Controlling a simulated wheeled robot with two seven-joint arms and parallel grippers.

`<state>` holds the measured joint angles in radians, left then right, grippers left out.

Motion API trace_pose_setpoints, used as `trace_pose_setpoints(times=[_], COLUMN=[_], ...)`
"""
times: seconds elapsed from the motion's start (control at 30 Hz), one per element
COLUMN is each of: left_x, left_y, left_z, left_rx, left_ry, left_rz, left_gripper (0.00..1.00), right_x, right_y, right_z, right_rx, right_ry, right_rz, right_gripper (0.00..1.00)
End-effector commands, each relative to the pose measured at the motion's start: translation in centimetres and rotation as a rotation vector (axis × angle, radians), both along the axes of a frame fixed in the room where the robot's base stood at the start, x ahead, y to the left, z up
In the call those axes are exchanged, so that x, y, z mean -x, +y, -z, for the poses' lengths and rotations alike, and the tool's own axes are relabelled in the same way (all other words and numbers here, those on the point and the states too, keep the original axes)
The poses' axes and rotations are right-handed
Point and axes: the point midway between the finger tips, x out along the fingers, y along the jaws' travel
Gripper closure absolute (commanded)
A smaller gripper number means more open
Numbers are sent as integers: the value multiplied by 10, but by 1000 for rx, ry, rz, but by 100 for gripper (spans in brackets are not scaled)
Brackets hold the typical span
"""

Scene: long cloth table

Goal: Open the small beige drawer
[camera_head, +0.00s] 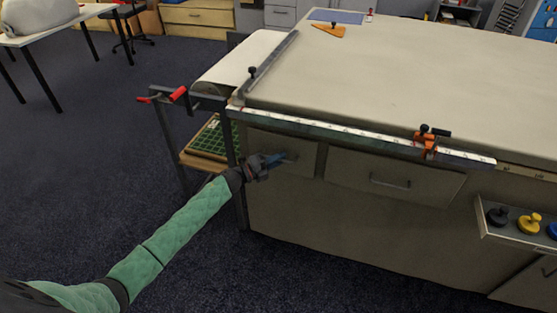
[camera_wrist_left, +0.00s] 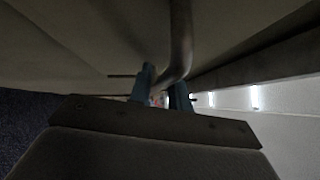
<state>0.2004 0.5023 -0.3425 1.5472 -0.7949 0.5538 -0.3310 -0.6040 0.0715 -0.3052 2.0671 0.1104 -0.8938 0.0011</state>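The small beige drawer (camera_head: 302,160) is at the left end of the bench front, below the measuring rail. Its front looks flush with the bench. My left gripper (camera_head: 279,158) is at this drawer front and hides most of its handle. In the left wrist view, the dark curved bar handle (camera_wrist_left: 181,38) runs down between the two blue fingers of my left gripper (camera_wrist_left: 163,88). The fingers stand close together with the bar between them and look shut on it. My right gripper is not in view.
A wider beige drawer (camera_head: 420,187) with a bar handle is to the right. A rail with red-handled clamps (camera_head: 178,93) juts out at the left end, above a green tray (camera_head: 209,140). Dark floor lies clear in front.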

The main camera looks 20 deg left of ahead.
Motion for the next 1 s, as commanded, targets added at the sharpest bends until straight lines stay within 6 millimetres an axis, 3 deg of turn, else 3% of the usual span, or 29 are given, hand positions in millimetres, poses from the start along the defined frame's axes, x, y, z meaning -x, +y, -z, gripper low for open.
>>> trace_pose_setpoints(times=[0.1,0.37,0.57,0.77,1.0], left_x=[0,2,18,57,120], left_y=[0,0,0,2,4], left_z=[0,0,0,0,0], left_rx=[0,-1,-1,0,0], left_ry=[0,1,2,4,4], left_rz=[0,0,1,0,1], left_gripper=[100,100,100,100,100], right_x=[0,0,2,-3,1], right_y=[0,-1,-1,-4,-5], right_z=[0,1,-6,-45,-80], right_rx=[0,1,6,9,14], right_ry=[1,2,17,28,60], right_rz=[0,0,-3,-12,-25], right_gripper=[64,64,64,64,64])
